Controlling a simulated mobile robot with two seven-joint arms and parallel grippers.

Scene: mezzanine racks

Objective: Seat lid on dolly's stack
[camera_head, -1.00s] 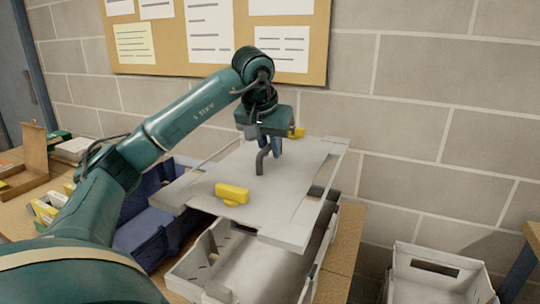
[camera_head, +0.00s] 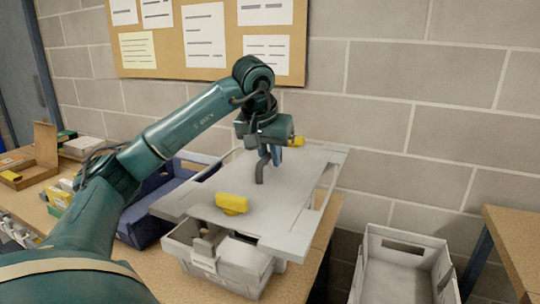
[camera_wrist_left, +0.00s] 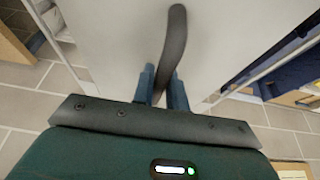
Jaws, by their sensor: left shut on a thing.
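The lid (camera_head: 275,207) is a flat light-grey panel with yellow latches (camera_head: 231,204) and a dark bent handle (camera_head: 261,172). My left gripper (camera_head: 272,156) is shut on that handle and holds the lid roughly level over a grey crate on the table. In the left wrist view the handle (camera_wrist_left: 176,45) passes between the fingers (camera_wrist_left: 162,85). An open light-grey crate (camera_head: 378,285) stands low at the right, below table height. It may be the dolly's stack top; no dolly is visible beneath it. My right gripper is out of view.
The grey crate (camera_head: 203,264) under the lid and a blue bin (camera_head: 143,222) stand on the wooden table (camera_head: 310,262). A cardboard box (camera_head: 42,150) is at the left. Another table (camera_head: 515,235) stands right; the block wall is behind.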

